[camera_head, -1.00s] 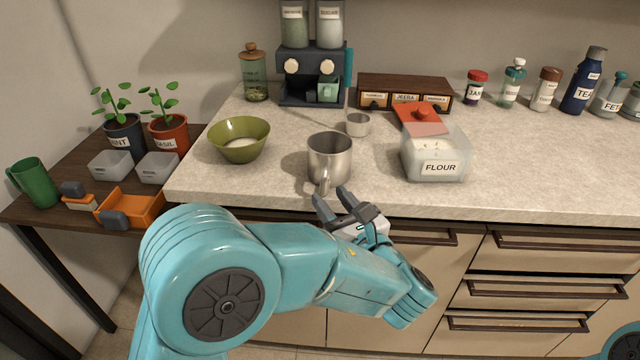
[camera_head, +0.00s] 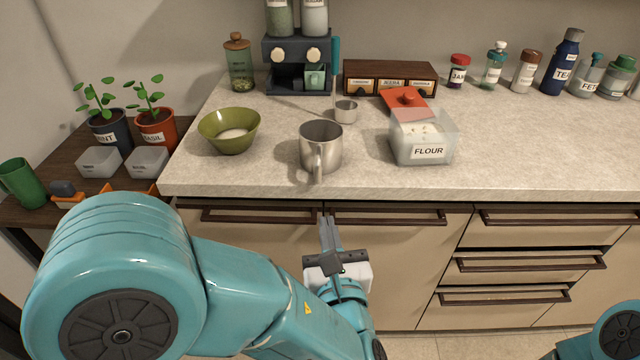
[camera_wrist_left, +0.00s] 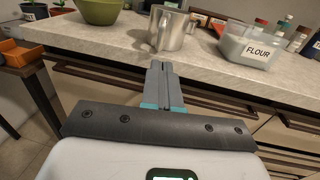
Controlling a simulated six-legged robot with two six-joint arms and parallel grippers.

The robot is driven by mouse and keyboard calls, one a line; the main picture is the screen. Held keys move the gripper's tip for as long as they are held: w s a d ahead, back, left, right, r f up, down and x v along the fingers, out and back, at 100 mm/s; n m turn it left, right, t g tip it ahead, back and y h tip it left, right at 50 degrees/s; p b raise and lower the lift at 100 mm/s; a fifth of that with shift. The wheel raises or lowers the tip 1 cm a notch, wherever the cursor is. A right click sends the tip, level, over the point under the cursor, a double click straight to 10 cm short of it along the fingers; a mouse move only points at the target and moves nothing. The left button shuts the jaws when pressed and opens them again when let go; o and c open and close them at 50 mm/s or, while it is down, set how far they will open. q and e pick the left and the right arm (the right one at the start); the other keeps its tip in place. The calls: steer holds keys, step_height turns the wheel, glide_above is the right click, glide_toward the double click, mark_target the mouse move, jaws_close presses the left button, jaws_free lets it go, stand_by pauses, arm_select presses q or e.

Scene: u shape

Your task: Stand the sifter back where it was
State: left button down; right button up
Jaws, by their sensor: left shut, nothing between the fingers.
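The sifter is a metal cup (camera_head: 321,144) with a side handle. It stands upright on the counter near the front edge, its handle toward me. It also shows in the left wrist view (camera_wrist_left: 172,30). My left gripper (camera_head: 328,222) is shut and empty, in front of the drawers and below the counter edge, apart from the sifter. In the left wrist view its fingers (camera_wrist_left: 161,72) lie together and point at the counter edge. Part of my right arm shows at the lower right of the head view; its gripper is out of view.
A green bowl (camera_head: 229,131) of white powder stands left of the sifter. A flour container (camera_head: 424,137) stands to its right, and a small metal cup (camera_head: 346,111) behind it. A red lid (camera_head: 406,99) lies farther back. The counter's right front is clear.

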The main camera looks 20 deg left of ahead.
mark_target(317, 176)
arm_select(q)
steer(key=p+x, duration=0.1)
steer(key=x, duration=1)
steer(key=shift+w+a+f, duration=0.1)
arm_select(e)
steer(key=shift+w+r, duration=0.1)
steer(key=shift+r, duration=0.4)
